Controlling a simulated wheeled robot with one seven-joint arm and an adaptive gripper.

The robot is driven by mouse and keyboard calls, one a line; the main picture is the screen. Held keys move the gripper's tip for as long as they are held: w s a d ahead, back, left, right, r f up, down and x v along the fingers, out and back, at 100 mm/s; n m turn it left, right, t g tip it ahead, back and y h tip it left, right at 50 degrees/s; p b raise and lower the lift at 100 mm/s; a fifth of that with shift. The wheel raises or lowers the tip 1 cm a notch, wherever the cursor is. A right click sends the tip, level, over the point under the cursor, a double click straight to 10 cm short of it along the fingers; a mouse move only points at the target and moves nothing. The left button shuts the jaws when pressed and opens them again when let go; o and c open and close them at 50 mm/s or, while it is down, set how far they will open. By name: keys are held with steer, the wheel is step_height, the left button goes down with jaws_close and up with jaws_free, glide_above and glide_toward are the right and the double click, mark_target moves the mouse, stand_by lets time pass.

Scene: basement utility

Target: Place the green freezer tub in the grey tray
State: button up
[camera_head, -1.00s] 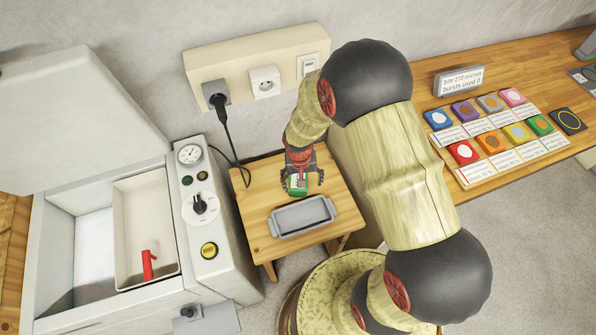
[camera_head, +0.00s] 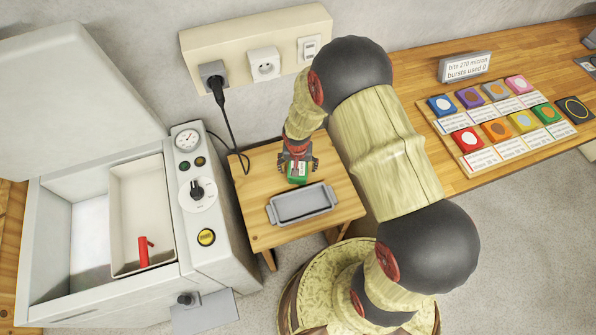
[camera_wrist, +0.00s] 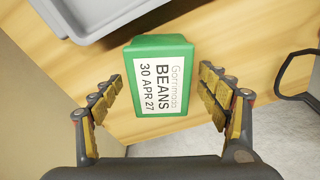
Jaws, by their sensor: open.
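The green freezer tub (camera_head: 298,175) stands on the small wooden table, just behind the grey tray (camera_head: 303,206). In the wrist view the tub (camera_wrist: 160,46) has a white label reading "BEANS 30 APR 27". My gripper (camera_head: 298,166) is at the tub from above and behind. In the wrist view my gripper (camera_wrist: 170,95) is open, with one finger to each side of the tub and a gap on both sides. The grey tray looks empty, and its edge also shows at the top left of the wrist view (camera_wrist: 78,22).
A chest freezer (camera_head: 215,245) with its lid up stands left of the wooden table (camera_head: 245,190); a red item (camera_head: 143,255) is in its white bin. A black cable (camera_head: 228,125) hangs behind the table. A bench (camera_head: 420,110) with coloured cards is at right.

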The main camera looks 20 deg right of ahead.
steer(key=shift+f, duration=0.15)
steer(key=shift+c, duration=1.3)
steer(key=c, duration=1.3)
steer(key=shift+c, duration=0.6)
steer(key=shift+w, duration=0.1)
